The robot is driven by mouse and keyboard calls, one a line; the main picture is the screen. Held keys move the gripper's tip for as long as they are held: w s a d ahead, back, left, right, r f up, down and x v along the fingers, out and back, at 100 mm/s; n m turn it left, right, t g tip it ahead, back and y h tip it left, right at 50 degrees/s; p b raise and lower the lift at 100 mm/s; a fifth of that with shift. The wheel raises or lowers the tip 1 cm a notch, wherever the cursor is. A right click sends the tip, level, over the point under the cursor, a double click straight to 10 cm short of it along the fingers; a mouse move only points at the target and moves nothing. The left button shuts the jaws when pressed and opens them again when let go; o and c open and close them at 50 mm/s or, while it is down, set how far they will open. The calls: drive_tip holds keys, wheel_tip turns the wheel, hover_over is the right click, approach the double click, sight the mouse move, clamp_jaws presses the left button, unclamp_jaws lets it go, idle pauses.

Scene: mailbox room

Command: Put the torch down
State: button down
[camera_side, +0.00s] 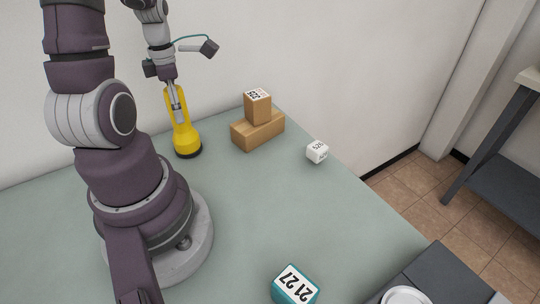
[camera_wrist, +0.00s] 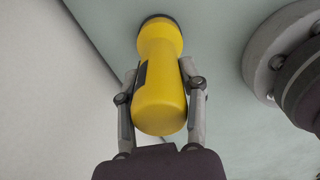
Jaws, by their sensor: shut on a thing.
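The torch (camera_side: 183,135) is yellow with a black head at its lower end. It is upright, head down, near the back of the green table, left of the wooden blocks. My gripper (camera_side: 176,101) is shut on the upper part of the torch from above. In the wrist view the torch (camera_wrist: 160,90) lies between the two fingers of my gripper (camera_wrist: 162,88), its black end toward the table. Whether the black end touches the table or is just above it, I cannot tell.
A small wooden block (camera_side: 257,108) with a number label stands on a larger wooden block (camera_side: 246,134). A white numbered cube (camera_side: 317,152) sits to their right, and a teal numbered box (camera_side: 294,287) near the front. The middle of the table (camera_side: 255,210) is clear. A wall stands close behind.

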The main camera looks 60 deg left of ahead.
drive_tip(key=c, duration=0.6)
unclamp_jaws()
wheel_tip(320, 180, up, 12)
drive_tip(key=shift+f, duration=0.1)
drive_tip(key=w+d+m+t, duration=0.1)
drive_tip(key=d+m+t, duration=0.1)
drive_tip(key=d+m, duration=0.4)
drive_tip(key=w+d+m+t, duration=0.1)
drive_tip(key=d+m, duration=0.5)
drive_tip(key=m, duration=1)
drive_tip(key=w+d+m+t, duration=0.2)
drive_tip(key=d+m, duration=0.5)
drive_tip(key=m, duration=0.5)
drive_tip(key=shift+w+t, duration=0.3)
drive_tip(key=shift+w, duration=0.45)
